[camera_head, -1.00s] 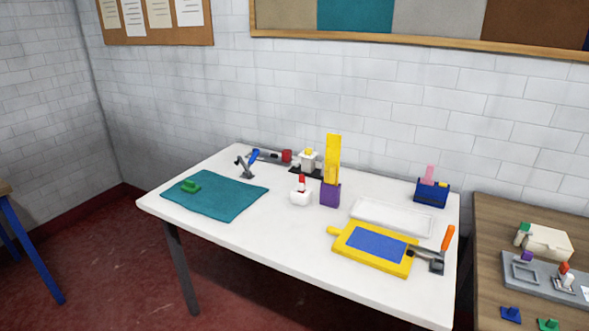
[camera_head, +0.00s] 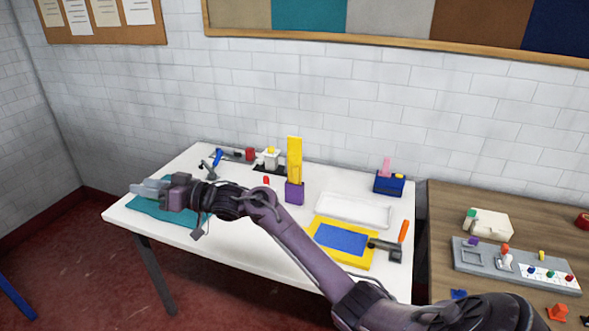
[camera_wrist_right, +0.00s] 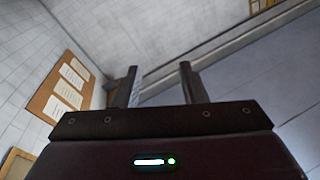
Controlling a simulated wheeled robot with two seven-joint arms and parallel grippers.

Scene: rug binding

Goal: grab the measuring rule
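The yellow measuring rule (camera_head: 294,160) stands upright in a purple holder (camera_head: 295,192) near the middle of the white table. My right arm reaches across the table from the lower right. Its gripper (camera_head: 143,189) is over the teal mat at the table's left, well left of the rule and apart from it. In the right wrist view the two fingers (camera_wrist_right: 158,85) stand apart with nothing between them; the rule does not show there. My left gripper is not in view.
On the white table (camera_head: 225,240) are a teal mat (camera_head: 150,212), a white tray (camera_head: 352,210), a yellow-framed blue board (camera_head: 342,238), an orange-handled tool (camera_head: 404,232) and a blue holder (camera_head: 390,184). A wooden table (camera_head: 440,210) with small parts stands at right.

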